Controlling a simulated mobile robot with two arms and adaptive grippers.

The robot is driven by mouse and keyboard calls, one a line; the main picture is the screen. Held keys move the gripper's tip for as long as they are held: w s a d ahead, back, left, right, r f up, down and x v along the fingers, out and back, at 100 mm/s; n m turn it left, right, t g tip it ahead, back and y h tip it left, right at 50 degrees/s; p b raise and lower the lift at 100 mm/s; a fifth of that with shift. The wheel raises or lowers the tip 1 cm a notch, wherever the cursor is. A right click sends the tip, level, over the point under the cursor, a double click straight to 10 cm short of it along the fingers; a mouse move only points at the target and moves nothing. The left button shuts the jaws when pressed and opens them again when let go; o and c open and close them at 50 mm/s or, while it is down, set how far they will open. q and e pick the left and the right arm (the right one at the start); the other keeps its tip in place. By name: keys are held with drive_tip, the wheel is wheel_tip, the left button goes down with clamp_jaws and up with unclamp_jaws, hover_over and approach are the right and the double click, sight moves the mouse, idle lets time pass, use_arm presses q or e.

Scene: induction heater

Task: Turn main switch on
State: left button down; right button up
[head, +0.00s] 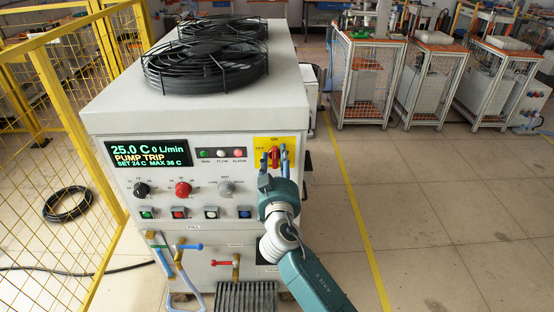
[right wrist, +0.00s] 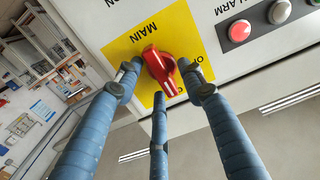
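The main switch is a red rotary knob (head: 274,157) on a yellow plate (head: 259,144) at the right of the machine's front panel. The knob (right wrist: 157,66) also shows close up in the right wrist view, where the picture is turned nearly upside down. Its handle looks roughly upright in the head view; its exact setting is partly hidden by fingers. My right gripper (head: 273,170) is at the switch with its blue fingers spread around the knob. In the right wrist view the fingertips (right wrist: 160,78) sit close beside it, with no clear grip. My left gripper is not in view.
The display (head: 149,153) reads "PUMP TRIP". Lamps (head: 222,153), dials (head: 183,188) and several push buttons (head: 179,212) are left of the switch. Hoses and valves (head: 226,262) sit below.

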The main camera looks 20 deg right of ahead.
clamp_jaws()
drive_tip(key=shift+r+n, duration=0.1)
drive_tip(key=shift+n, duration=0.3)
drive_tip(key=shift+a+r+n+b, duration=0.1)
drive_tip(key=shift+n+b, duration=0.15)
drive_tip(key=shift+n, duration=1)
drive_tip(key=shift+a+r+n+b, duration=0.1)
drive_tip(key=shift+n+b, duration=0.1)
drive_tip(key=shift+n, duration=1.05)
unclamp_jaws()
drive_tip(key=shift+w, duration=0.1)
drive_tip(key=shift+f, duration=0.1)
